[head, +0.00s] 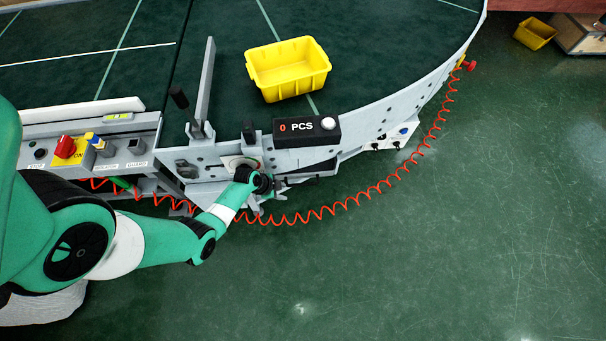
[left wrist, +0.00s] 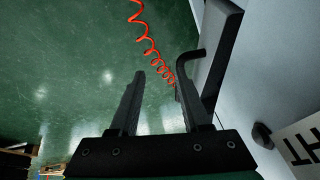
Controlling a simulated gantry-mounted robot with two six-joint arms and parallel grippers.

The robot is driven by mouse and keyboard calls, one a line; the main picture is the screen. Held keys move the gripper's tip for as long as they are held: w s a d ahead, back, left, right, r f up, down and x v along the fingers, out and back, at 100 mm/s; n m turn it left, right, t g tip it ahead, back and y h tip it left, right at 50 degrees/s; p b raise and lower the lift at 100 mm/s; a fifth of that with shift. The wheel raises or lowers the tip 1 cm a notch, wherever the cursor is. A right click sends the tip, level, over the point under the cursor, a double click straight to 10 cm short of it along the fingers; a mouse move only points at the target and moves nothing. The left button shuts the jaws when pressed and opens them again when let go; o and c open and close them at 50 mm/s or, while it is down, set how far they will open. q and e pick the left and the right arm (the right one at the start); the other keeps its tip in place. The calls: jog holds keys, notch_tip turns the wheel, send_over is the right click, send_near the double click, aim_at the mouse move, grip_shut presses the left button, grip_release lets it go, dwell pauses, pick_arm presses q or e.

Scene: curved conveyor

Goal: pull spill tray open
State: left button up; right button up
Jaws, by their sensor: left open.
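The spill tray (left wrist: 222,48) shows in the left wrist view as a dark front panel against the pale conveyor side, with a bent black handle (left wrist: 188,57) on it. In the head view the dark tray (head: 318,168) shows in part under the conveyor edge, below the counter box. My left gripper (head: 290,182) is beside it, low at the conveyor's outer side. In the left wrist view my left gripper (left wrist: 160,84) is open with nothing between its fingers. The handle lies just beyond the right fingertip; I cannot tell whether they touch. My right gripper is not in view.
A coiled red hose (head: 375,189) hangs along the conveyor's outer side, near my left gripper. A yellow bin (head: 288,70) stands on the green belt. The counter box (head: 306,129) reads 0 PCS. A control panel (head: 88,150) is at left.

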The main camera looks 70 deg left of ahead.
aim_at(305, 184)
pick_arm(q)
jog(key=w+b, duration=0.1)
jog(key=w, duration=0.2)
jog(key=w+a+f+b, duration=0.1)
jog(key=w+b, duration=0.1)
jog(key=w, duration=0.1)
jog(key=w+f+b, duration=0.1)
jog(key=w, duration=0.2)
jog(key=shift+a+f+b, duration=0.1)
jog(key=shift+a+b, duration=0.05)
jog(key=shift+b, duration=0.2)
jog(key=shift+f, duration=0.35)
jog(key=shift+w, duration=0.1)
jog(key=shift+c, duration=0.2)
grip_shut()
